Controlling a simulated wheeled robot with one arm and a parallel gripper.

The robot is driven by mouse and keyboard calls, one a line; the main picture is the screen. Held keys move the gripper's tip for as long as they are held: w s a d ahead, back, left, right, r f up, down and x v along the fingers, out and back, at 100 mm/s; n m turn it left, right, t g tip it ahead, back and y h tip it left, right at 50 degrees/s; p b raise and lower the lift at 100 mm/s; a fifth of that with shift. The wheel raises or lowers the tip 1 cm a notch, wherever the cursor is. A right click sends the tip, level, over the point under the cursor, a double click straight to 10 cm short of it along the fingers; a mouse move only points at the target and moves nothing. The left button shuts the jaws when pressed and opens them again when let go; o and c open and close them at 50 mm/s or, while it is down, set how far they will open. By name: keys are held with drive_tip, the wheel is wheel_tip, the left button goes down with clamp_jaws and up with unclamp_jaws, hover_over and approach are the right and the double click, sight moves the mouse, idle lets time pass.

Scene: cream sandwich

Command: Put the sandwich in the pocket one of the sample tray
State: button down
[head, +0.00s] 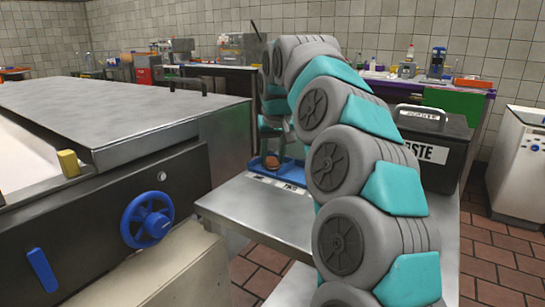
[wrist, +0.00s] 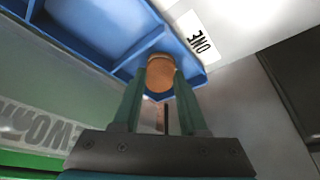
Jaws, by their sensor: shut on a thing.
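The sandwich (wrist: 160,73), a round brown biscuit, is between the fingertips of my gripper (wrist: 158,85) in the wrist view. My gripper is shut on it. The sandwich (head: 272,162) also shows small in the head view, at the blue sample tray (head: 290,178). In the wrist view it overlaps the corner pocket of the sample tray (wrist: 122,70), beside a white label reading ONE (wrist: 197,38). I cannot tell whether it touches the pocket floor or is just above it. My arm hides the right part of the tray in the head view.
The tray stands on a steel table (head: 262,210). A large steel machine (head: 110,110) with a blue handwheel (head: 147,219) is at left. A dark waste bin (head: 440,150) stands behind my arm at right. The front of the table is clear.

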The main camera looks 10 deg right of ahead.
drive_tip(key=shift+c, duration=2.2)
unclamp_jaws()
drive_tip(key=shift+f, duration=0.1)
drive_tip(key=shift+r, duration=0.25)
drive_tip(key=p+v, duration=0.1)
drive_tip(key=v, duration=1.1)
